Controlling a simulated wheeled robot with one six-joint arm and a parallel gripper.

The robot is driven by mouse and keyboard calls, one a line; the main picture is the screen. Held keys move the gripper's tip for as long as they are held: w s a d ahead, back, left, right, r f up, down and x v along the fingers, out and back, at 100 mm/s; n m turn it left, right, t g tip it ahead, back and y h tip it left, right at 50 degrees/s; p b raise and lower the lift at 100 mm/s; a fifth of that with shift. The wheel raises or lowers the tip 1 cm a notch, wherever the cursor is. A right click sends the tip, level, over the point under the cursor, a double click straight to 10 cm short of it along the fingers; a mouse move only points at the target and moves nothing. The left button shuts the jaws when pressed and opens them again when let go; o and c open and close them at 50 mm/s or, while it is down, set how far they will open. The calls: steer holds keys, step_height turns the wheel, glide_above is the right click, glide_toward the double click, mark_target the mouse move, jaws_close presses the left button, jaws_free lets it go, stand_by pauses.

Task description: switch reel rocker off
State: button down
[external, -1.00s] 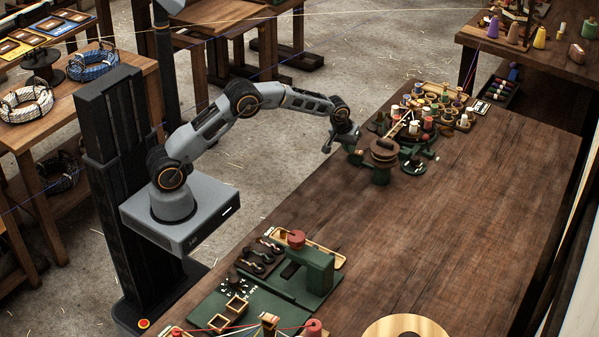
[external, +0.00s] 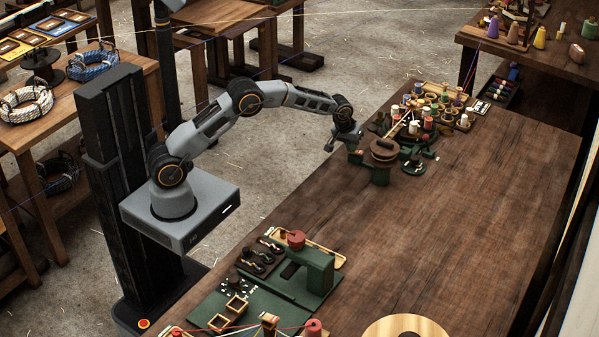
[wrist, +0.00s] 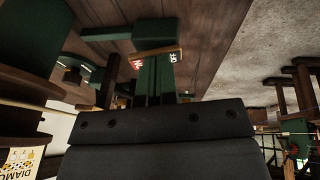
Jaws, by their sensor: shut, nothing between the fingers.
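The reel rocker (wrist: 157,54) shows in the wrist view as a thin brown bar on a green mount, with a red ON label at its left end and a white-lettered OFF label at its right end. Which end is pressed down is not clear. The green reel stand with its brown spool (external: 384,152) is at the bench's left edge in the external view; the rocker is too small to make out there. My gripper (external: 330,146) is shut and empty, just left of the stand and apart from the spool. Contact with the rocker cannot be told.
Several coloured thread spools (external: 428,122) crowd the bench behind the reel stand. A green fixture (external: 317,270) and small trays stand at the near end. The middle of the dark wooden bench (external: 440,220) is clear.

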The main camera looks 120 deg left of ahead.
steer(key=s+a+v, duration=0.1)
steer(key=s+v, duration=0.2)
steer(key=v, duration=1)
steer(key=shift+b, duration=0.35)
steer(key=s+d+f+m+h, duration=0.1)
steer(key=s+d+f+m, duration=0.1)
steer(key=d+f, duration=0.2)
steer(key=w+d+r+m, duration=0.1)
steer(key=d+m, duration=0.2)
steer(key=d, duration=0.5)
steer(key=w+d+r+m+h, duration=0.1)
steer(key=d+m, duration=0.1)
steer(key=d, duration=0.6)
steer(key=w+d+r+m, duration=0.1)
steer(key=d+m, duration=0.2)
steer(key=d, duration=0.4)
steer(key=s+d+r+m+t, duration=0.1)
steer(key=s+d+m, duration=0.2)
steer(key=d, duration=0.9)
steer(key=s+d+r+m+t+h, duration=0.1)
steer(key=d+m, duration=0.4)
steer(key=d, duration=0.7)
steer(key=shift+s+r+p, duration=0.35)
steer(key=shift+s+r, duration=0.45)
steer(key=shift+s, duration=0.4)
steer(key=shift+a, duration=0.1)
